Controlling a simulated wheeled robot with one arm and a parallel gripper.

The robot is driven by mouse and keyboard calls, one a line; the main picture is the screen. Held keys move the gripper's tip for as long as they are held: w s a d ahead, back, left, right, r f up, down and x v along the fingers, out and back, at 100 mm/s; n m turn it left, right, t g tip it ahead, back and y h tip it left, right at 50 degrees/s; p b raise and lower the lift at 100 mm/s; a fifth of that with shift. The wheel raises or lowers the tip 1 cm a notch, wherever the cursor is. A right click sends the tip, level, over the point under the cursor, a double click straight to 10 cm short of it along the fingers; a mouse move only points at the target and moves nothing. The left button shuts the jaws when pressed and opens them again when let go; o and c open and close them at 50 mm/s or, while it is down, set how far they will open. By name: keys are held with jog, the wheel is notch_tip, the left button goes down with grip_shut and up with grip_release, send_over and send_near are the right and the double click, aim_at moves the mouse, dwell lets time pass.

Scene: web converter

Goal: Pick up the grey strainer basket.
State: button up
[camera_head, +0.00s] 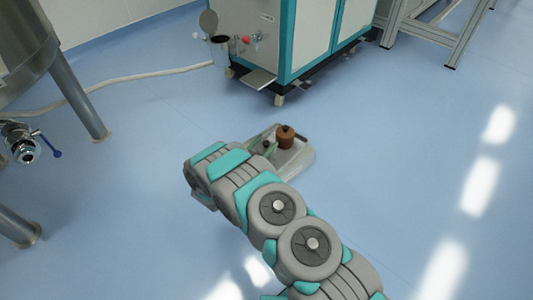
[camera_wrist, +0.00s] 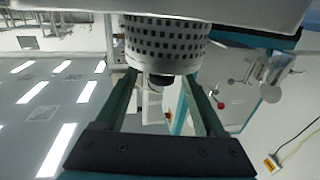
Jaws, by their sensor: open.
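The grey strainer basket (camera_wrist: 165,42) is a round body with rows of square dark holes, at the top middle of the wrist view, which looks upside down. A dark knob sticks out of its end. My gripper (camera_wrist: 160,78) is open, with one green finger on each side of the picture below the basket. Nothing is gripped. Whether the fingertips reach beside the basket, I cannot tell. In the head view a brown cylinder with a dark top (camera_head: 286,138) stands beyond the end of my arm. I cannot tell whether it is the basket.
A pale stand (camera_head: 298,160) carries the brown cylinder. A teal-framed white machine (camera_head: 305,40) with valves and a red knob stands beyond. A steel tank (camera_head: 25,50) on legs and a hose (camera_head: 140,76) are at the left. The blue floor at the right is clear.

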jog(key=x, duration=0.4)
jog(key=shift+w+f, duration=0.15)
jog(key=shift+f, duration=0.05)
grip_shut()
dwell(0.3)
dwell(0.9)
